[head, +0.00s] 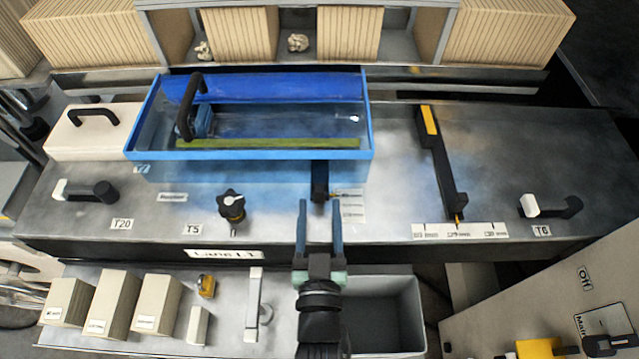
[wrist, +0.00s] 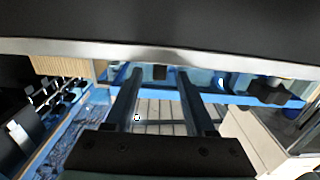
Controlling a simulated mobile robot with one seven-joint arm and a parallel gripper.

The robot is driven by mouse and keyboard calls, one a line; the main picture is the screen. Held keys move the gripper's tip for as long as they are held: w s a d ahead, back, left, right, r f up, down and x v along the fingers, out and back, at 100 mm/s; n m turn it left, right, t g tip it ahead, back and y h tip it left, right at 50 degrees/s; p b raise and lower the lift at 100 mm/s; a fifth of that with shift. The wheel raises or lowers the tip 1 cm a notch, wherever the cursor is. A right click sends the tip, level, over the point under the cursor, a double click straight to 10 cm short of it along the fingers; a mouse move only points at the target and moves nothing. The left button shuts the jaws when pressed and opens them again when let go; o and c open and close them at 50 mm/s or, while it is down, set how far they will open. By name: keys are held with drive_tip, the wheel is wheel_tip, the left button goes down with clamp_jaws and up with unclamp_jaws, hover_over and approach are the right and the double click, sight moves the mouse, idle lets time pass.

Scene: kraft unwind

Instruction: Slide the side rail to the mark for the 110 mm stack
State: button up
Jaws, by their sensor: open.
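A long black rail (head: 437,160) with a yellow strip, which looks like the side rail, runs front to back on the grey machine top in the head view. The small pointer at its front end is over a white scale strip (head: 480,231), near the strip's middle mark. The strip's figures are too small to read surely. My gripper (head: 320,205) is open and empty at the front edge of the machine, left of the rail and apart from it. In the wrist view my gripper (wrist: 160,75) shows two spread fingers with nothing held; the rail cannot be made out there.
A blue-framed clear cover (head: 250,155) stands left of the rail. A black block (head: 319,180) with a second small scale (head: 353,206) is just beyond my fingers. A black star knob (head: 231,203) and a T6 handle (head: 552,207) flank the area. Bare surface lies right of the rail.

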sight(319, 197)
drive_tip(key=shift+w+p, duration=0.4)
drive_tip(key=shift+w, duration=1.95)
clamp_jaws()
